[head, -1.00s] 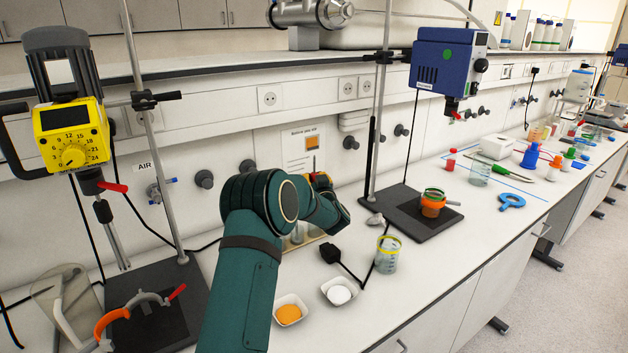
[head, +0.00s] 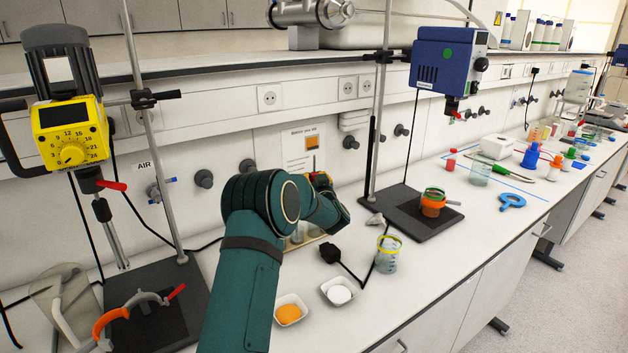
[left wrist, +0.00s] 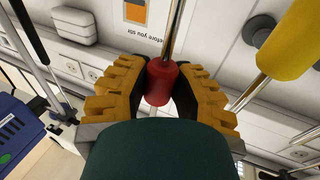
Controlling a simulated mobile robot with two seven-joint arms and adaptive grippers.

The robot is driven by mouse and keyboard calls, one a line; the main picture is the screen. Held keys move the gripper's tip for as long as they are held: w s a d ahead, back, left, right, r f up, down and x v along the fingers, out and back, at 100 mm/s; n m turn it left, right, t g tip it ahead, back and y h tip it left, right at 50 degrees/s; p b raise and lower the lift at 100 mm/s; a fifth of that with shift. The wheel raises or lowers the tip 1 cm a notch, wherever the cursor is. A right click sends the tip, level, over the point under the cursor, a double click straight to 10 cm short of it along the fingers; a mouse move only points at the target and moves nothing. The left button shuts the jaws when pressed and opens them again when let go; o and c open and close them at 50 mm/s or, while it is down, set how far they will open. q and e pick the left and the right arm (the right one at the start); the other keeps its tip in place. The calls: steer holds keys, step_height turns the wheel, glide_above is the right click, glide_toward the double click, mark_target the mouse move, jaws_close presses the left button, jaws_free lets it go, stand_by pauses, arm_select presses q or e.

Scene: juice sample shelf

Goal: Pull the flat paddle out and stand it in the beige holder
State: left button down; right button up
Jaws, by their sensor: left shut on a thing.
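My left gripper (left wrist: 159,88) is shut on the red grip of a slim metal tool (left wrist: 161,83), seen in the left wrist view. The tool's shiny rod runs up out of the picture. Its flat end, if it has one, is not visible, so I cannot tell whether this is the paddle. In the head view the gripper (head: 322,181) is partly hidden behind my arm, with the rod (head: 314,163) just above it. A beige holder (head: 320,238) shows only in part below the gripper, behind my arm. My right gripper is not in view.
A yellow handle (left wrist: 290,42) is close right of the gripper in the left wrist view. Two small white dishes (head: 339,291) and a beaker (head: 387,256) stand in front. A black stand base (head: 428,221) is to the right. The bench's front right is clear.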

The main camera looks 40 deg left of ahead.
mark_target(314, 172)
arm_select(q)
steer(key=shift+f+b, duration=2.6)
steer(key=shift+f, duration=0.35)
stand_by(0.6)
steer(key=c, duration=0.8)
jaws_free()
steer(key=shift+o, duration=0.2)
steer(key=shift+r, duration=0.1)
step_height(314, 172, up, 10)
steer(key=shift+f, duration=0.1)
